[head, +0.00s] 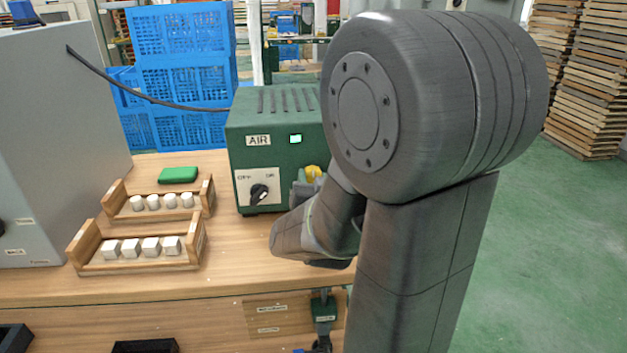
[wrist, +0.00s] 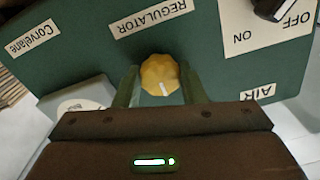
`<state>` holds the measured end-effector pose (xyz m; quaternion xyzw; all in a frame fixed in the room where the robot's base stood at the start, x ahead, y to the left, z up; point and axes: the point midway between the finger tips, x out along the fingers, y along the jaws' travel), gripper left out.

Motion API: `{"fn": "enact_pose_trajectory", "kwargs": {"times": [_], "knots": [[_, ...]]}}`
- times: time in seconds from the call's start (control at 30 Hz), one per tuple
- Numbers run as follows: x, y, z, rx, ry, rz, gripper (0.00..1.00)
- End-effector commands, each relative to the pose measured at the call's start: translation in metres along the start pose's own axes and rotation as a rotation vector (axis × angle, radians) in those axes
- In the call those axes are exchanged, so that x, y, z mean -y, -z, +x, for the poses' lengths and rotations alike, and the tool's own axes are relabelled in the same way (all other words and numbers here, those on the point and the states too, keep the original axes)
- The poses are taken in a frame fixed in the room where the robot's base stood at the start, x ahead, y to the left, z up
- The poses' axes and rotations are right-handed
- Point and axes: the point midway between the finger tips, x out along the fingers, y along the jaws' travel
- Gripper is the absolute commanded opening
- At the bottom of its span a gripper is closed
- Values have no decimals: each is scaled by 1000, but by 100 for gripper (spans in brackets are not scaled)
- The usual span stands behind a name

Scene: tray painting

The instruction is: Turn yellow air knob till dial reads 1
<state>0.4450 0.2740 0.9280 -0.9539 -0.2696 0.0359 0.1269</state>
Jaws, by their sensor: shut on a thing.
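The yellow air knob (wrist: 160,76) is on the green AIR unit (wrist: 100,50), by the REGULATOR label in the wrist view. A white mark on the knob points down towards my gripper in that picture. My gripper (wrist: 159,70) has one finger on each side of the knob and is shut on it. A pale round dial (wrist: 81,105) shows in part at lower left of the wrist view; its reading cannot be made out. In the head view the knob (head: 314,173) shows just beside my arm, on the AIR unit (head: 240,120); my fingers are mostly hidden.
The unit's black OFF/ON switch (head: 259,194) is left of the knob in the head view, and a small green light (head: 295,139) glows above. Two wooden racks (head: 140,268) of white pieces and a green block (head: 178,175) lie on the bench left.

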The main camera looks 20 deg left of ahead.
Motion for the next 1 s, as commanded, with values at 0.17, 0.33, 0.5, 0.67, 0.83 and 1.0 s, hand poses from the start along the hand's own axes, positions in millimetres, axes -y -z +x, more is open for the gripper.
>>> {"fn": "enact_pose_trajectory", "kwargs": {"times": [0.17,0.33,0.5,0.67,0.83,1.0], "knots": [[0,0,0,0,0,-51,14],[0,0,0,-1,-1,-153,14],[-1,0,0,-1,-1,-293,14],[-1,0,0,-1,-1,-431,14],[-1,1,0,-1,-1,-562,14],[-1,1,0,0,-1,-666,14]]}}
